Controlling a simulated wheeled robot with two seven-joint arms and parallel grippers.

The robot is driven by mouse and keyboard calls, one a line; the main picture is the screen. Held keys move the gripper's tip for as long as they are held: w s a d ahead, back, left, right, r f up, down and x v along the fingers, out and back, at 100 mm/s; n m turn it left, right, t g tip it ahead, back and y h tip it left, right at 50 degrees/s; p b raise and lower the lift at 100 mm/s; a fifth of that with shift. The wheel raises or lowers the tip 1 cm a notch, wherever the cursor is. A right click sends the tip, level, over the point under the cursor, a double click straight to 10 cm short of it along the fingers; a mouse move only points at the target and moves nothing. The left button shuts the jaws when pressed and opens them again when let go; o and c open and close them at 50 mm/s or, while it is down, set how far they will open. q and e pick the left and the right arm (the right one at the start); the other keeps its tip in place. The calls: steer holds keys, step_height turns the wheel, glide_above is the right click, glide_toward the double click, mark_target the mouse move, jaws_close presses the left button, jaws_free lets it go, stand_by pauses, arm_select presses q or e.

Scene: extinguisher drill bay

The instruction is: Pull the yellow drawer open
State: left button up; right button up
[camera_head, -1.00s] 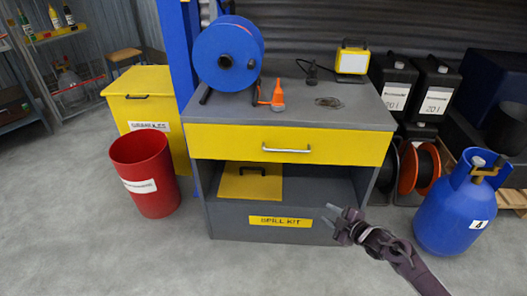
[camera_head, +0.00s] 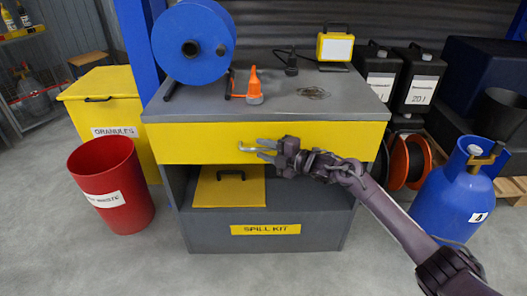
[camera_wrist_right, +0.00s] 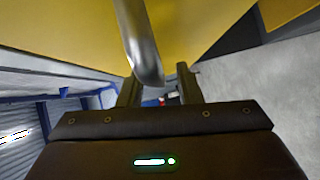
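The yellow drawer (camera_head: 200,141) sits under the grey worktop of the cabinet, its front flush with the worktop's edge, so it looks closed. Its silver bar handle (camera_head: 247,149) shows at its left end; my right gripper hides the rest. The right gripper (camera_head: 262,149) is at the handle, its fingers apart. In the right wrist view, the handle (camera_wrist_right: 139,40) comes down to the space between the two spread fingers (camera_wrist_right: 158,80), closer to the left one. I cannot tell whether they touch. My left gripper is not in view.
A red bin (camera_head: 118,195) stands left, a blue gas cylinder (camera_head: 437,205) right near my arm. Below is an open shelf with a yellow case (camera_head: 215,192).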

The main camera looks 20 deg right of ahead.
steer(key=shift+w+a, duration=0.2)
jaws_close()
steer(key=shift+s, duration=0.15)
